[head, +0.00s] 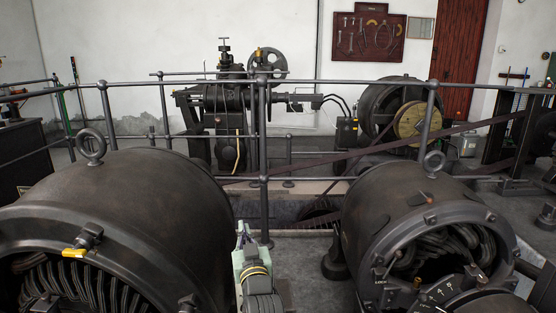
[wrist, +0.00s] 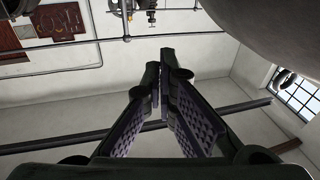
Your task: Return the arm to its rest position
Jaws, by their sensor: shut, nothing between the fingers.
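My gripper (wrist: 160,72) shows in the wrist view, its two dark fingers with purplish ridged inner pads reaching up the picture. The fingertips are together and nothing is held between them. The wrist picture is tilted, with pale wall and ceiling behind the fingers.
A large dynamo (head: 130,210) stands at left and another dynamo (head: 415,215) at right, with a narrow gap between. A grey railing (head: 330,83) crosses behind them. Beyond it are a belt machine (head: 230,110) and a red tool board (head: 368,37). A window (wrist: 293,95) shows in the wrist view.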

